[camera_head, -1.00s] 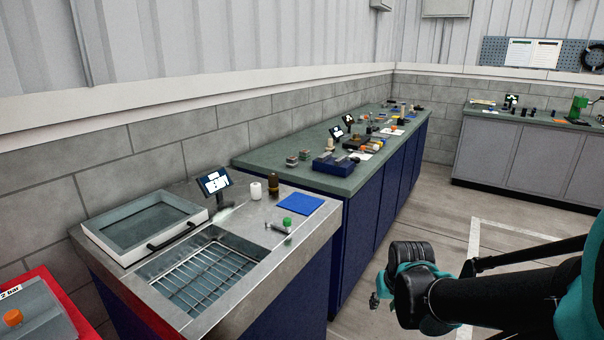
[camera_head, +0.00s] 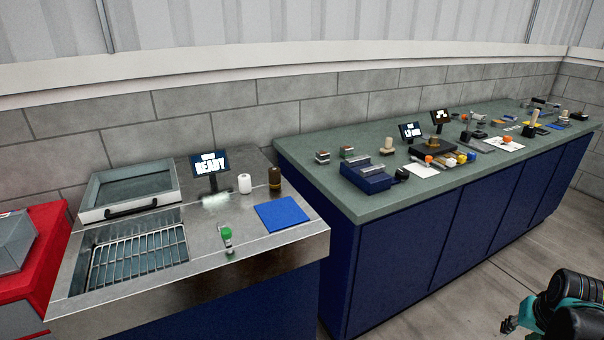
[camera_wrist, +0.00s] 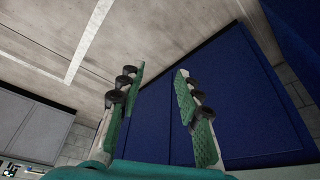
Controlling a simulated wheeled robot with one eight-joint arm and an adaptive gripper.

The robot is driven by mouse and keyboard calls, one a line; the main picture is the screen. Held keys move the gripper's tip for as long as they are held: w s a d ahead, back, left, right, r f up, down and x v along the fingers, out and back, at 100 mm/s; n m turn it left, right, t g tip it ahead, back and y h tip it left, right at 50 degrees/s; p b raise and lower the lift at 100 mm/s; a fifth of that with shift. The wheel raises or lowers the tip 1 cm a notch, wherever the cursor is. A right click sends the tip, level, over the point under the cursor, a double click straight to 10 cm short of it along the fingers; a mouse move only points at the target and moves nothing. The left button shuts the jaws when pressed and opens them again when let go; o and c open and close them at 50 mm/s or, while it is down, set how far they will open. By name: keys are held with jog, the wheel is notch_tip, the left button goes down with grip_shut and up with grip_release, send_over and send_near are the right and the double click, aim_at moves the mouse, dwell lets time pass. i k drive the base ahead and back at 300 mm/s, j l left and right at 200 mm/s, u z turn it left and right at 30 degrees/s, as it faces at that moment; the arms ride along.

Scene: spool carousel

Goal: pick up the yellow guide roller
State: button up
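The yellow guide roller cannot be told for certain. Small yellow and orange parts (camera_head: 450,160) stand close together beside a dark block on the green-topped bench (camera_head: 330,185), too small to tell which is a roller. Another small yellow patch shows farther right on the same bench. My gripper is at the lower right edge of the head view, over the floor and well apart from the bench parts. In the wrist view my gripper (camera_wrist: 160,71) is open, with nothing between its green-padded fingers.
A steel counter (camera_head: 280,240) on the left carries a wire-rack basin, a READY screen (camera_head: 211,168), a blue mat (camera_head: 282,213), a white spool and a brown bottle. A blue fixture (camera_head: 368,177) and two small screens stand on the green bench. Floor in front is clear.

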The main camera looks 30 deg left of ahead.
aim_at(274, 172)
jog(key=i+l+u, duration=0.1)
jog(key=l+u, duration=0.15)
jog(key=u, duration=0.2)
jog(key=i+l+u, duration=0.1)
jog(key=l+u, duration=0.15)
jog(key=u, duration=0.2)
jog(key=l+u, duration=0.25)
jog(key=u, duration=0.25)
jog(key=i+l, duration=0.05)
